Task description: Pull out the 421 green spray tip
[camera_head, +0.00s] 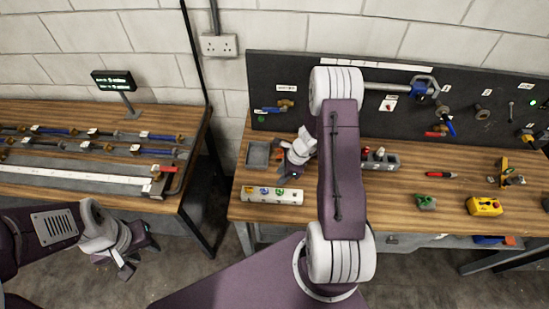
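A white rack (272,195) stands near the front left of the right-hand bench. Small coloured tips sit along its top, with blue, green and yellow among them. One looks green (280,191); the number 421 is too small to read. My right gripper (284,178) points down just above and behind the rack, and my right arm crosses the middle of the view. Its fingers are small and dark, so I cannot tell whether they are open or shut. My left gripper (137,258) is open and empty, low in front of the left bench.
A grey tray (258,154) lies behind the rack. A grey holder (380,160) stands right of my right arm. A green part (425,202) and a yellow part (485,206) lie further right. A dark tool board (400,100) stands behind. The left bench (190,116) holds rods.

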